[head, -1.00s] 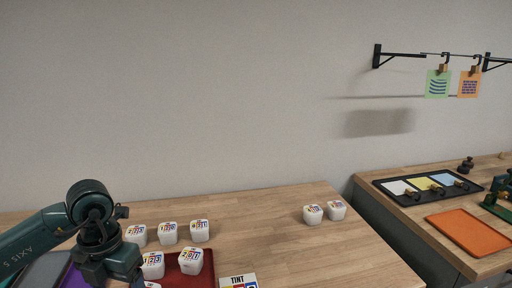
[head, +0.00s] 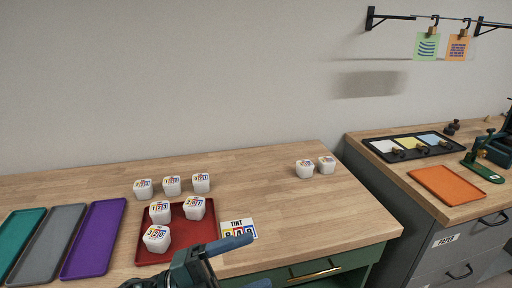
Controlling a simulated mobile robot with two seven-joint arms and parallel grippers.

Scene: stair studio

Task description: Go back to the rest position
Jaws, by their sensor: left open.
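My left gripper (head: 258,262) is at the bottom edge of the head view, in front of the red tray and the TINT card. Its blue fingers are apart, with nothing seen between them, and the lower finger is partly cut off by the frame. The red tray (head: 146,248) holds several white labelled pots (head: 156,238). My right gripper is out of view.
More white pots (head: 172,185) stand behind the tray, and two (head: 305,169) stand at the right of the table. A TINT card (head: 238,227) lies beside the red tray. Purple (head: 93,238), grey (head: 48,243) and teal (head: 20,240) trays lie left. An orange tray (head: 447,185) lies on the right counter.

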